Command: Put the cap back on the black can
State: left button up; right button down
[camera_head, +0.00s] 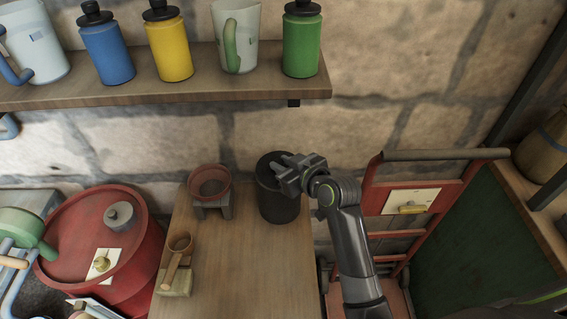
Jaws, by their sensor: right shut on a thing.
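The black can (278,205) stands upright on the wooden bench, near its back right edge. My right gripper (284,166) is over the can's top, its arm coming up from the lower right. It is shut on the dark cap (266,166), which lies at the can's mouth and hides the opening. I cannot tell whether the cap is fully seated or just above the rim. My left gripper is not in view.
A red funnel-like bowl (209,184) on a small stand is left of the can. A wooden ladle (175,258) rests on a block. A red barrel (70,262) stands left, a red hand truck (382,200) right. The bench (240,285) front is clear.

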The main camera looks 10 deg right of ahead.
jog(key=shift+f, duration=0.1)
jog(key=c, duration=1.2)
grip_release()
jog(key=shift+s, duration=0.1)
